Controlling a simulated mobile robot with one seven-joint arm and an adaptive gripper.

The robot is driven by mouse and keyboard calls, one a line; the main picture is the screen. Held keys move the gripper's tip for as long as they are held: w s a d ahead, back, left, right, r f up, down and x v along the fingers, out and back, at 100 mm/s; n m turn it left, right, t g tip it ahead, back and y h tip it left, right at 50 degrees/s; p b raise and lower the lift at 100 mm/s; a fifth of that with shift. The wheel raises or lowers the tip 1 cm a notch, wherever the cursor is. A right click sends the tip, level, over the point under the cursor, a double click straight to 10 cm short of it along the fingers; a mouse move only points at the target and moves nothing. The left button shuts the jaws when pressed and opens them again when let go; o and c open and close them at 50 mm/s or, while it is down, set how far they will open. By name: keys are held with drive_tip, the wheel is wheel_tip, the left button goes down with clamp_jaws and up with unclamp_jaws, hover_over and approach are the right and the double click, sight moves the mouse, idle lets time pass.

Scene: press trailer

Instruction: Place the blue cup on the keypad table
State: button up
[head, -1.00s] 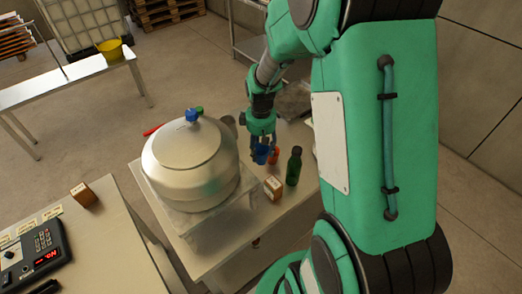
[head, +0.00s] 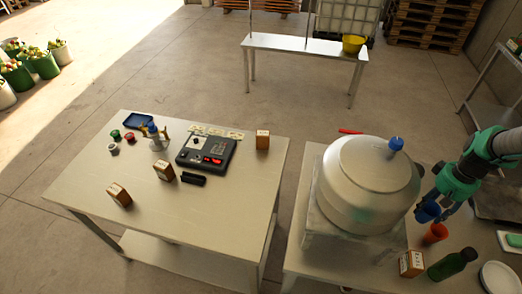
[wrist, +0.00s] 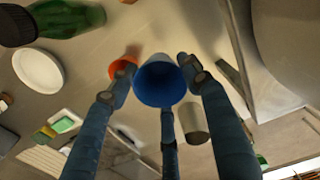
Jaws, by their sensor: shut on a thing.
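The blue cup (head: 428,211) is held in my gripper (head: 440,205) at the right of the head view, above the table with the big metal vessel. In the wrist view the blue cup (wrist: 160,82) sits between the fingers of my gripper (wrist: 165,78), which are shut on it. The keypad table (head: 100,190) stands at the left of the head view. On it is a black keypad box (head: 206,153) with a red lit display.
Several small brown boxes, a blue tray (head: 139,121) and a brass-and-blue fitting (head: 155,135) stand on the keypad table. The metal vessel (head: 368,180) stands between that table and my gripper. An orange cup (head: 436,233) and green bottle (head: 453,264) are below my gripper. The keypad table's front left is clear.

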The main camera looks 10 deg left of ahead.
drive_tip(key=w+a+r+m, duration=0.1)
drive_tip(key=w+a+r, duration=0.2)
drive_tip(key=w, duration=0.5)
drive_tip(key=w+a+r+b, duration=0.15)
drive_tip(key=w+r, duration=0.25)
drive_tip(key=w, duration=0.5)
drive_tip(key=w+a+r+m+p, duration=0.1)
drive_tip(key=w+a+r, duration=0.25)
drive_tip(key=w, duration=0.45)
drive_tip(key=w+a+f+b, duration=0.2)
drive_tip(key=w+a+f, duration=0.2)
drive_tip(key=w+a, duration=0.8)
drive_tip(key=s+a+f+n+p, duration=0.15)
drive_tip(key=s+a+n, duration=0.25)
drive_tip(key=s+a, duration=0.45)
drive_tip(key=s+a+f+n, duration=0.3)
drive_tip(key=s+a+n, duration=0.2)
drive_tip(key=s+a, duration=0.4)
drive_tip(key=s+a+f+n, duration=0.2)
drive_tip(key=s+a+n, duration=0.2)
drive_tip(key=s+a, duration=0.5)
drive_tip(key=s+a+f+n+p, duration=0.2)
drive_tip(key=s+f+n, duration=0.1)
drive_tip(key=s, duration=1.2)
drive_tip(key=s+a+f+n+p, duration=0.2)
drive_tip(key=s+n, duration=0.4)
drive_tip(key=s, duration=0.9)
drive_tip(key=shift+s+a+f, duration=0.2)
drive_tip(key=shift+s+f, duration=0.05)
drive_tip(key=shift+f, duration=0.3)
